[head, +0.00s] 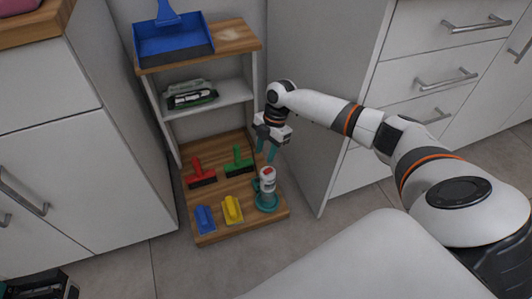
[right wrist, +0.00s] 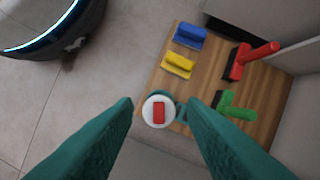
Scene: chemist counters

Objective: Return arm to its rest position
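My right arm reaches in from the right in the head view. Its gripper (head: 266,153) points down with teal fingers above a bottle (head: 267,189) with a white-and-red top and teal base. In the right wrist view the gripper (right wrist: 160,104) is open, its fingers apart, and the bottle's round top (right wrist: 158,110) shows between and beyond them. The bottle stands on the low wooden shelf board (head: 215,229). A dark shape with teal bits at the bottom left corner of the head view may be my left gripper; its fingers cannot be made out.
Red (head: 200,173) and green (head: 238,161) brushes and blue (head: 205,219) and yellow (head: 233,209) brushes lie on the low board. A blue dustpan (head: 173,38) sits on top of the shelf unit.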

